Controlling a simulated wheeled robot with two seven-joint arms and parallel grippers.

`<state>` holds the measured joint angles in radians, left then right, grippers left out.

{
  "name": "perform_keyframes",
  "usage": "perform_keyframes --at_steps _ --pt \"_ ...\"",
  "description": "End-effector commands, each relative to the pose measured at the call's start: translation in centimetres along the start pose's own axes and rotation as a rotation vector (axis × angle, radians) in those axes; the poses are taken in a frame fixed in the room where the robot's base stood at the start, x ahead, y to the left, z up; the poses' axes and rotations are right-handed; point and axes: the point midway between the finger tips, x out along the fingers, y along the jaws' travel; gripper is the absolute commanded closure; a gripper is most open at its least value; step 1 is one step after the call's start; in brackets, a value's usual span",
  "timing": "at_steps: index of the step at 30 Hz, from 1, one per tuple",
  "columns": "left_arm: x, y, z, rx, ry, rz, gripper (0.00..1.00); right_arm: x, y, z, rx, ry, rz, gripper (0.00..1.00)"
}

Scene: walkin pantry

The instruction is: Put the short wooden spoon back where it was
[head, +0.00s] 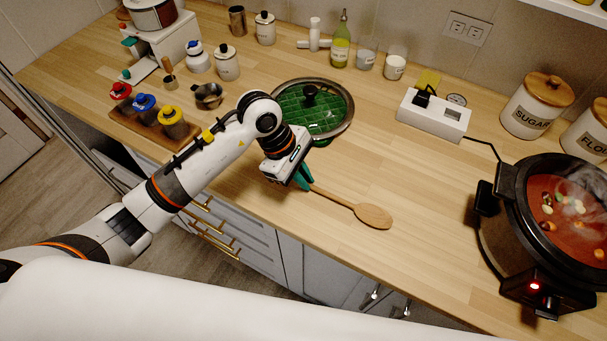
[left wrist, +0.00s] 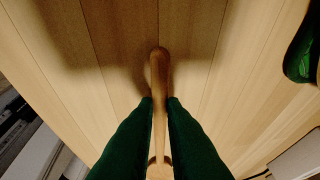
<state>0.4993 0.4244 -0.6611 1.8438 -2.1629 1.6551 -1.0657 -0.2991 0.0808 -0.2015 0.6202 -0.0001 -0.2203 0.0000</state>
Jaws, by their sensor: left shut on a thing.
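The short wooden spoon (head: 372,214) shows in the head view near the counter's front edge, its bowl pointing right. My left gripper (head: 303,179) has green fingers shut on the spoon's handle. In the left wrist view the handle (left wrist: 159,75) runs between the two fingers (left wrist: 159,103), and its rounded end points away over the wood. A shadow lies beside the handle. I cannot tell whether the spoon touches the counter. My right gripper is not in view.
A lidded pan (head: 337,108) stands behind the gripper. A slow cooker (head: 510,225) with red stew is at the right. A power strip (head: 433,116) lies behind. Capped jars (head: 147,108) stand at the left. The counter (head: 430,190) between spoon and cooker is clear.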

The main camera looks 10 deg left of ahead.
Motion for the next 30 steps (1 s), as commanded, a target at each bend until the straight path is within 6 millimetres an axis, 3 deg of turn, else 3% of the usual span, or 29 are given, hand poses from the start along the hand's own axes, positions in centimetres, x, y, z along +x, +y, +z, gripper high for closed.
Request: perform_keyframes --at_steps 2,3,7,20,30 --pt "0.3 0.0 0.2 0.0 -0.001 0.0 1.0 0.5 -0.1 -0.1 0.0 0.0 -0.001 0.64" --pt "0.3 0.0 0.1 0.0 0.0 0.0 0.88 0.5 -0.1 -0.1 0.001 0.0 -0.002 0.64" --pt "0.2 0.0 0.1 0.0 0.0 0.0 0.68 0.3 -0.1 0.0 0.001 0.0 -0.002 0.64" --pt "-0.7 -0.1 0.1 0.001 -0.001 -0.003 0.68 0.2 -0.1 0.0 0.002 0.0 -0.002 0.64" --pt "-7.7 -0.1 0.2 0.002 -0.005 -0.006 0.68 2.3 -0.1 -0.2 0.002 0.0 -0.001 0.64"
